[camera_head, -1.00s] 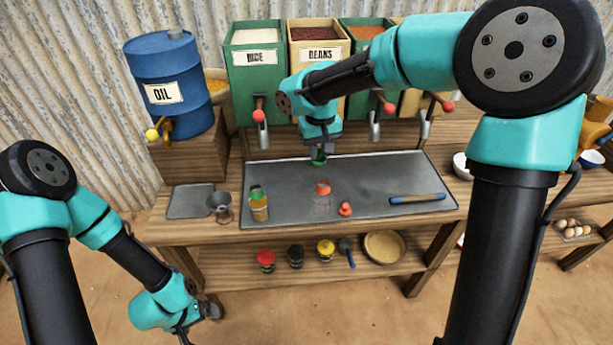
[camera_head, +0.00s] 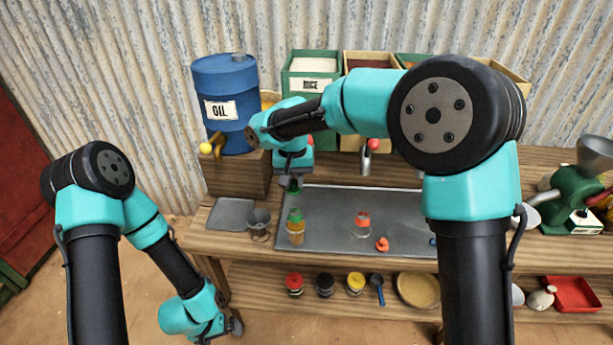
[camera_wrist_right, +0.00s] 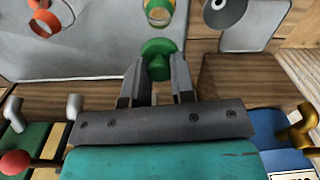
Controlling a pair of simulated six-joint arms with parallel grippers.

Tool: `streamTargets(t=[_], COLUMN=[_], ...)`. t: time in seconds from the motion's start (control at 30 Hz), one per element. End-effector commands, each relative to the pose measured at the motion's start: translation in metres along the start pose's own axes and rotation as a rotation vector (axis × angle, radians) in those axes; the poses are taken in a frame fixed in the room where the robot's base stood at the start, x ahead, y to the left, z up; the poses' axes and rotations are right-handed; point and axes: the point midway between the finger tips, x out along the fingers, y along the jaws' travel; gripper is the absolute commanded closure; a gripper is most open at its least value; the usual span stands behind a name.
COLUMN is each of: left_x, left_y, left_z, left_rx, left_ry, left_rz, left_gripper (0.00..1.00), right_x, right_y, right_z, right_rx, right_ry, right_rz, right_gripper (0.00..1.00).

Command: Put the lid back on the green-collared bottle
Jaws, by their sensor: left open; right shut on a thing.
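The green-collared bottle (camera_head: 296,232) stands upright on the grey metal mat (camera_head: 330,198), with yellowish contents. Its collar shows in the right wrist view (camera_wrist_right: 160,14), open at the top. My right gripper (camera_head: 291,184) is shut on a green lid (camera_wrist_right: 158,47). In the head view it appears just above and behind the bottle; in the wrist view the lid is close to the collar but apart from it. My left gripper (camera_head: 234,326) hangs low at the left, below the bench top, far from the bottle; its jaws are small in view but open.
A red-collared bottle (camera_head: 361,228) and a red lid (camera_head: 382,244) are right of the green-collared bottle. A metal funnel (camera_head: 259,222) stands to its left. Behind are the blue oil drum (camera_head: 226,100) and bins with levers. Jars with red, black and yellow lids sit on the lower shelf.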

Motion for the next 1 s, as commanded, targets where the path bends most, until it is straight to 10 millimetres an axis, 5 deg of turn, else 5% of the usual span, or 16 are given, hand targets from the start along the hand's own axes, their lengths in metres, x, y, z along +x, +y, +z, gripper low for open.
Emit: streamTargets(t=[0.47, 1.0], left_x=[0.000, 0.000], left_y=[0.000, 0.000], left_z=[0.000, 0.000], left_rx=[0.000, 0.000], left_ry=[0.000, 0.000], left_rz=[0.000, 0.000], left_gripper=[0.00, 0.00], right_x=[0.006, 0.046], right_y=[0.001, 0.001], right_z=[0.000, 0.000], right_rx=[0.000, -0.001], right_ry=[-0.001, -0.001], right_rz=[0.001, 0.000], right_gripper=[0.98, 0.98])
